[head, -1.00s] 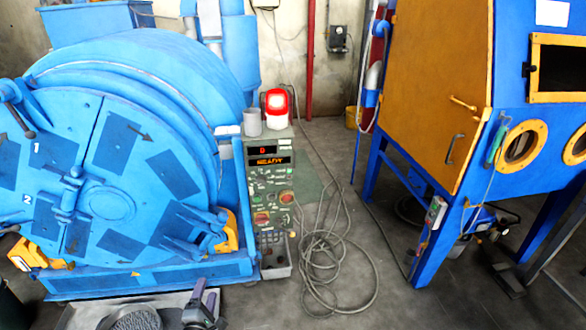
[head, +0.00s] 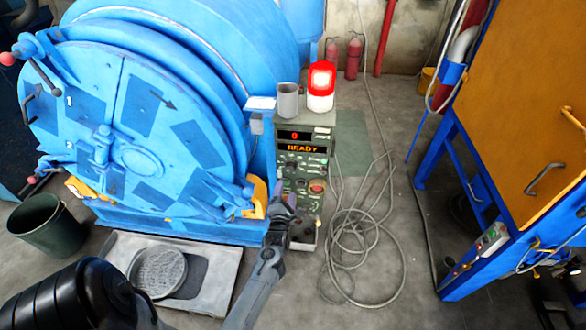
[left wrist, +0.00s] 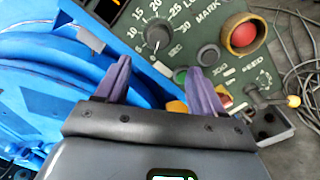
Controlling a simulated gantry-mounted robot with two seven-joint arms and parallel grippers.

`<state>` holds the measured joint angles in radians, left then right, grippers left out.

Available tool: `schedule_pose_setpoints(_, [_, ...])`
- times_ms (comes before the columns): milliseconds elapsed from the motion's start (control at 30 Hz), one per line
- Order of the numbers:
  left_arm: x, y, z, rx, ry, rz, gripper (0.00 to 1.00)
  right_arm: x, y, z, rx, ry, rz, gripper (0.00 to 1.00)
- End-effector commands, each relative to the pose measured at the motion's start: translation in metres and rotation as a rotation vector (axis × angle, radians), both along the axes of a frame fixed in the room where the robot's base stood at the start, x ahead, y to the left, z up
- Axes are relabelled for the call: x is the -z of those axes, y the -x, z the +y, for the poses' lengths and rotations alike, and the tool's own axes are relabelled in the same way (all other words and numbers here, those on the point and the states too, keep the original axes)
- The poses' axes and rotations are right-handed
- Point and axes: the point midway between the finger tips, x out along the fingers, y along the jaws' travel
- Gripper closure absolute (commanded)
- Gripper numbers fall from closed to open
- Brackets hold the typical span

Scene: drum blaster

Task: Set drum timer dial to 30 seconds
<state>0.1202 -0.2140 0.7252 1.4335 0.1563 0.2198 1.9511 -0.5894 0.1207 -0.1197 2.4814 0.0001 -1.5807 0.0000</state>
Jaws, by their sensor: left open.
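The control box (head: 318,135) stands right of the blue drum, its display (head: 304,142) reading 0 and READY. My right gripper is not in view.
The blue drum (head: 125,120) fills the left side. A red knob (left wrist: 243,35) and a yellow-tipped lever (left wrist: 292,101) lie right of the dial. A tray (head: 215,280) and bin (head: 50,225) are on the floor. Coiled cable (head: 365,250) lies right of the box.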

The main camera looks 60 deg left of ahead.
Motion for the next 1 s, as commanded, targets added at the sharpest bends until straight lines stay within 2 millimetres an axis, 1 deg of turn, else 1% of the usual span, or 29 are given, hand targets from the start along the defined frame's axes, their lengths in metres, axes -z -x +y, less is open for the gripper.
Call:
schedule_pose_setpoints(167, [0.001, -0.015, 0.017, 0.001, -0.004, -0.006, 0.32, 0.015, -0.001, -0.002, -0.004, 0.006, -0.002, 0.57])
schedule_pose_setpoints(500, [0.002, -0.050, 0.058, 0.001, -0.005, -0.004, 0.32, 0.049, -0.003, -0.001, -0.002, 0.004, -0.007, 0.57])
schedule_pose_setpoints(600, [0.002, -0.058, 0.067, 0.001, -0.004, -0.004, 0.32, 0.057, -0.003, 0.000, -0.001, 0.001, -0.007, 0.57])
schedule_pose_setpoints(800, [-0.001, -0.066, 0.078, 0.000, -0.003, -0.005, 0.32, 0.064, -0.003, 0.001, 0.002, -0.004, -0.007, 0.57])
schedule_pose_setpoints(1000, [-0.002, -0.068, 0.080, 0.000, -0.002, -0.003, 0.32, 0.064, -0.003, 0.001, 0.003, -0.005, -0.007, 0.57])
